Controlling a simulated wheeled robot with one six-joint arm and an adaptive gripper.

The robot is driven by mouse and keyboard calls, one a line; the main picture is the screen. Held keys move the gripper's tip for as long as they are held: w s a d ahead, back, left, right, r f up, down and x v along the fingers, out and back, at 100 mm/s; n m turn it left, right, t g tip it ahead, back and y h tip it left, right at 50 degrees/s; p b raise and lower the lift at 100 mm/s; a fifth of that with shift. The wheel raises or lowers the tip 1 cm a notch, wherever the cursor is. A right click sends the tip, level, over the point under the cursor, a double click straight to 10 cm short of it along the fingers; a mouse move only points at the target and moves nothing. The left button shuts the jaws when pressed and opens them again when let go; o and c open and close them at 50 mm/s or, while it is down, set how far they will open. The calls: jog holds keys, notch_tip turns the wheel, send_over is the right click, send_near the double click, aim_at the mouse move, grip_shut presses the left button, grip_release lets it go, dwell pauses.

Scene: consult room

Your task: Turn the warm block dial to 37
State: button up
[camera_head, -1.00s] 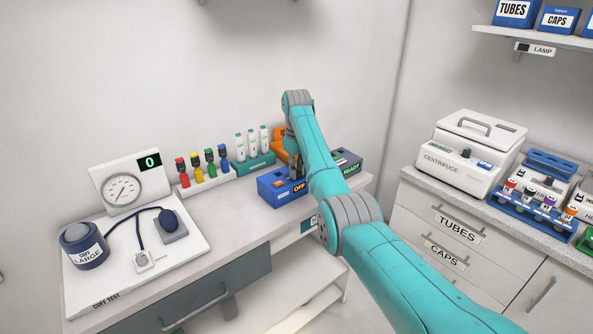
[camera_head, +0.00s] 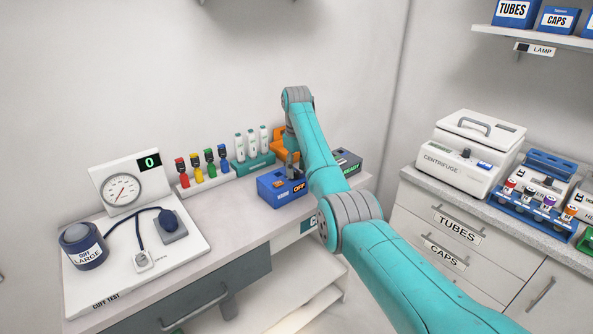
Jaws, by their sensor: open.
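A blue box (camera_head: 271,194) sits on the bench beneath my gripper, with a small display reading OFF on its front; it looks like the warm block. Its dial is too small or hidden to make out, and so is any number on it. My gripper (camera_head: 292,170) points down just above the back of the box, partly hidden by my teal arm. It is open, with nothing seen between its fingers. I cannot tell whether it touches the box or the dial.
A dark box marked READY (camera_head: 348,161) stands right of my arm. A gauge and cuff board (camera_head: 190,247) lies left. The bench front between is clear.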

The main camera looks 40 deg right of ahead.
aim_at(297, 172)
notch_tip(297, 172, up, 6)
jog(key=shift+r, duration=0.25)
dwell(0.5)
